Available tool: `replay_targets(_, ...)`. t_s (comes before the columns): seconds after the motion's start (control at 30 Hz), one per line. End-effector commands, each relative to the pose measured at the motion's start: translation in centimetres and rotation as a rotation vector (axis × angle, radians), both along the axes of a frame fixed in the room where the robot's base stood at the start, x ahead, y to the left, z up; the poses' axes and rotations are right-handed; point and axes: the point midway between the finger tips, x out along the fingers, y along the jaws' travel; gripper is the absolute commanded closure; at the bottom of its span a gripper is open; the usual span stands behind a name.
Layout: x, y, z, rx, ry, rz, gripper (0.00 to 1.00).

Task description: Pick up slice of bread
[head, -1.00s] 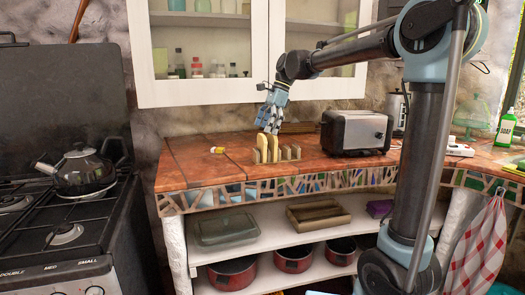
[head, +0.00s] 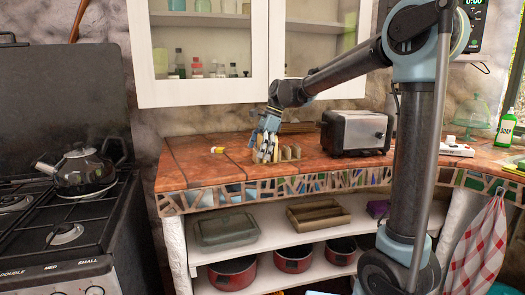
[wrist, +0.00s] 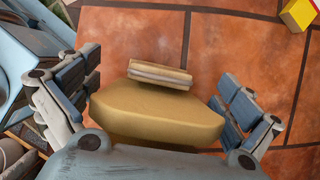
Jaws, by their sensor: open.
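A tan slice of bread (wrist: 155,115) lies between the two spread sides of my gripper (wrist: 158,98) in the wrist view. The fingers are open, with a gap visible on either side of the slice. A wooden piece of the toast rack (wrist: 160,74) shows just beyond the slice. In the head view my gripper (head: 265,148) is down at the left end of the toast rack (head: 290,153) on the counter. It hides most of the bread there.
A toaster (head: 356,132) stands on the counter (head: 205,170) just right of the rack. A small yellow item (head: 217,150) lies to the left and also shows in the wrist view (wrist: 298,14). A glass-fronted cupboard (head: 205,95) hangs above. The counter's left part is mostly clear.

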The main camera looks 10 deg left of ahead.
Motion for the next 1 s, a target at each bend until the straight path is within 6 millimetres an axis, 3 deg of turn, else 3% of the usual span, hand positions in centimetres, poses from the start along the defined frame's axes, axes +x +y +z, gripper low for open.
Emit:
replay_targets(0.13,0.0,0.0,0.0,0.000,0.000,0.000,0.01)
replay_targets(0.2,0.0,0.0,0.0,0.000,0.000,0.000,0.11)
replay_targets(0.43,0.0,0.0,0.0,0.000,0.000,0.000,0.32)
replay_targets(0.8,0.0,0.0,0.2,0.000,0.000,0.001,0.32)
replay_targets(1.0,0.0,0.0,2.2,0.000,0.000,0.001,0.32)
